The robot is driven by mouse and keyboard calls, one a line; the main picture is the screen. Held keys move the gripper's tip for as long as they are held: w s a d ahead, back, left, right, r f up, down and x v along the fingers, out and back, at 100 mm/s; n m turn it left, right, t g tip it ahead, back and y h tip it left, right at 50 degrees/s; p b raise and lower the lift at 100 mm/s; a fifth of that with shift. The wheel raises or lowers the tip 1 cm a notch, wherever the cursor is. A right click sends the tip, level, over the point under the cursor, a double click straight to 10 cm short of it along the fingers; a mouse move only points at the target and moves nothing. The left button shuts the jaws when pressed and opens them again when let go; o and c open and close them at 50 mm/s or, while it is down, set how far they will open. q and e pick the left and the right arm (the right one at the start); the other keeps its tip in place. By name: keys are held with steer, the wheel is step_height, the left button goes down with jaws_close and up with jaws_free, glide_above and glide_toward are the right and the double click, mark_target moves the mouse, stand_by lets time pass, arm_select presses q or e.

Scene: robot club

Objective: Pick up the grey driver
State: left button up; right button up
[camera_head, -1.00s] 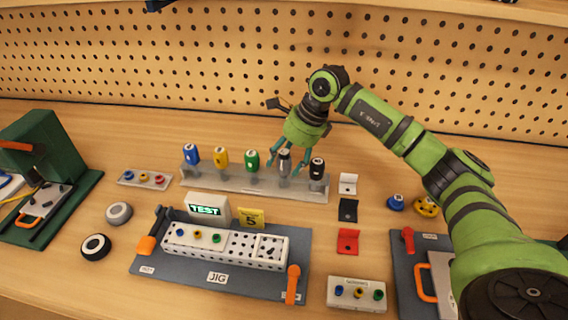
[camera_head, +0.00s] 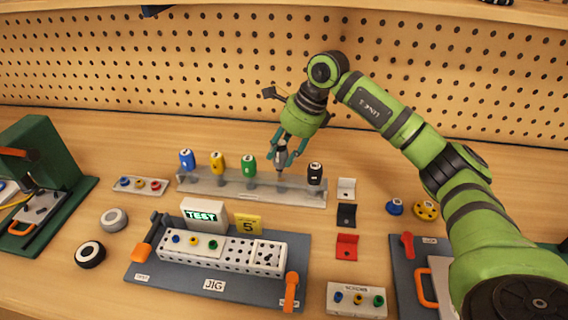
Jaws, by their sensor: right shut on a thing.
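The grey driver (camera_head: 281,158) is in the right gripper (camera_head: 283,156), in the row at the back of the table. The gripper points down and its teal fingers close on the grey handle from both sides. The handle sits a little higher than its neighbours, with a thin shaft showing below it above the rack (camera_head: 222,187). I cannot tell whether the tip is clear of the rack. My left gripper is not in view.
Blue (camera_head: 187,160), yellow (camera_head: 218,162), green (camera_head: 249,165) and black (camera_head: 315,173) drivers stand in the rack, green and black close beside the gripper. A jig board (camera_head: 153,268) lies in front. A pegboard (camera_head: 150,60) rises behind.

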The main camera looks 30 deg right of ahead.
steer(key=s+d+r+b, duration=0.3)
steer(key=s+r, duration=0.4)
steer(key=s, duration=0.4)
steer(key=shift+s+r, duration=0.25)
steer(key=o, duration=0.6)
steer(key=c, duration=0.5)
step_height(320, 180, up, 4)
steer(key=p, duration=0.3)
steer(key=shift+f, duration=0.2)
steer(key=shift+w, duration=0.1)
